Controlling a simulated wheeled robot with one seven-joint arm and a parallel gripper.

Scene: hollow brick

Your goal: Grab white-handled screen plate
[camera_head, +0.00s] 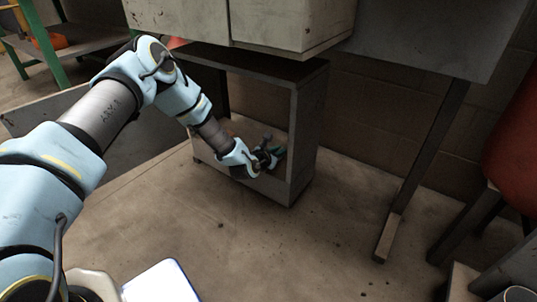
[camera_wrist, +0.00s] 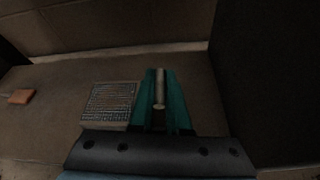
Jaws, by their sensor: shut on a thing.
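My gripper (camera_head: 277,153) reaches into the low open grey cabinet (camera_head: 308,130) in the head view. In the wrist view its teal fingers (camera_wrist: 161,73) are closed around a pale rod-like handle (camera_wrist: 160,90). A plate with a fine grey mesh (camera_wrist: 108,102) shows just left of the fingers, low over the cabinet floor. It looks like the screen plate, but the join between handle and plate is not visible. In the head view the plate cannot be made out behind my wrist.
A small orange block (camera_wrist: 21,96) lies on the cabinet floor to the left. A dark side wall (camera_wrist: 270,80) rises close on the right. A large grey box (camera_head: 290,22) hangs over the cabinet. Bare floor (camera_head: 260,240) lies in front.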

